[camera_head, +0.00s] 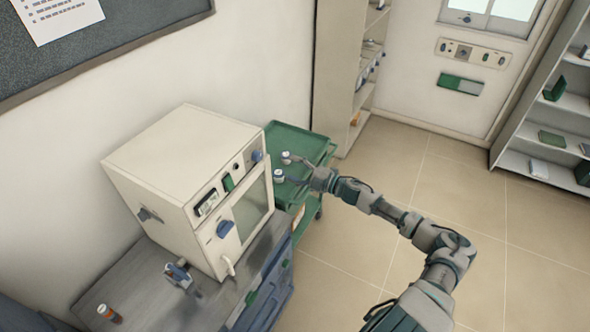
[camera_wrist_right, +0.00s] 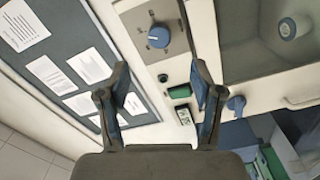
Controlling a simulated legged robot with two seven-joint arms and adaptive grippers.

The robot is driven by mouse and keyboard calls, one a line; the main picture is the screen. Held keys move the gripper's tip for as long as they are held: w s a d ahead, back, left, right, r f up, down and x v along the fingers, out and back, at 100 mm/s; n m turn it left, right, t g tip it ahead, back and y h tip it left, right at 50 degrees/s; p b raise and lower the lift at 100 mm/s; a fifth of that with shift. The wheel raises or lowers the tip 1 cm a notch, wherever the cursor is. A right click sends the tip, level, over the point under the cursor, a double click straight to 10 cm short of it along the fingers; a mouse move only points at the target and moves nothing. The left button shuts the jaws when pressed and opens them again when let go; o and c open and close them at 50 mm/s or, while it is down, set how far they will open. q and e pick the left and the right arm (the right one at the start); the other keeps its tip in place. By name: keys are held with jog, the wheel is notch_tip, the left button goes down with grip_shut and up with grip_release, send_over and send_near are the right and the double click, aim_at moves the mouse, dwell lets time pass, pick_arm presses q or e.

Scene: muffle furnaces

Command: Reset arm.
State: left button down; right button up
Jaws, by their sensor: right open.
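My right arm comes in from the lower right in the head view. Its right gripper (camera_head: 288,167) is over the green cart, beside the furnace's door side. In the wrist view the right gripper (camera_wrist_right: 161,82) has its two fingers spread wide apart with nothing between them. The white muffle furnace (camera_head: 165,160) stands on a grey counter, its door shut. Its panel, with a blue knob (camera_wrist_right: 158,37), shows beyond the fingers in the wrist view. Two small white jar-like items (camera_head: 279,175) show close to the fingertips; contact cannot be told. My left gripper is not in view.
The green cart (camera_head: 285,134) stands right of the furnace. An orange-brown bottle (camera_head: 109,313) and a small metal-and-blue object (camera_head: 179,273) are on the counter (camera_head: 140,283). Shelves (camera_head: 555,105) stand at the far right. The tiled floor right of the cart is clear.

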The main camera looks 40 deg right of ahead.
dwell(0.3)
